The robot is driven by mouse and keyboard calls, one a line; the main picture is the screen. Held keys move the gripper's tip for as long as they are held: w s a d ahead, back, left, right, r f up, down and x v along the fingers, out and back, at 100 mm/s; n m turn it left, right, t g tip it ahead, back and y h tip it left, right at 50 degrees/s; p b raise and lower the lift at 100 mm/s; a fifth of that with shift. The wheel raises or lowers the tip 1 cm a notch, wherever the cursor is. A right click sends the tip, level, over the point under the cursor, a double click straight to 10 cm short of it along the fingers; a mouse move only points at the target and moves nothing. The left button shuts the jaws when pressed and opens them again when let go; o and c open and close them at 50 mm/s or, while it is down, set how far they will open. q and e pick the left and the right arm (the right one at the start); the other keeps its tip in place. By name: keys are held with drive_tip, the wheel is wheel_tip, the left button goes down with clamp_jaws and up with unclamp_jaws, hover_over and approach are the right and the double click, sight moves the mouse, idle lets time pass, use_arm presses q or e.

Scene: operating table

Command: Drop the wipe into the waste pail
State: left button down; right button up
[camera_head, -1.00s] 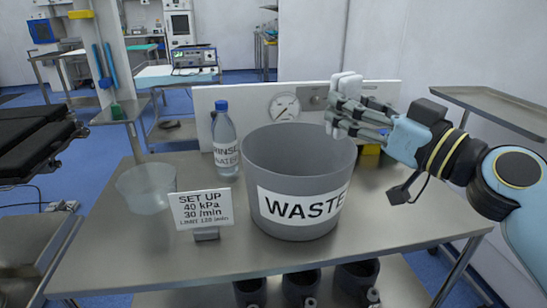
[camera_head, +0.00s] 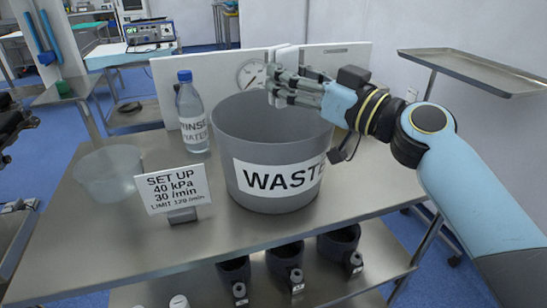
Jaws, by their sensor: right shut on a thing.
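The waste pail (camera_head: 228,150) is a grey open bucket with a white WASTE label, standing upright on the steel table. My right gripper (camera_head: 272,87) reaches in from the right, over the right back part of the pail's opening. It is shut on a small white wipe (camera_head: 287,56), which shows just above the fingers and partly blends with the white panel behind. The inside bottom of the pail is hidden by its front wall. My left gripper is out of view.
A rinse water bottle (camera_head: 192,115) stands left of the pail, behind a set-up sign (camera_head: 173,188). A clear bowl (camera_head: 108,172) is at the table's left. A white panel with a gauge (camera_head: 251,75) stands behind. Several dark holders (camera_head: 285,262) sit on the lower shelf.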

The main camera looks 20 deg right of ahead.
drive_tip(key=o, duration=1.1)
drive_tip(key=v, duration=1.2)
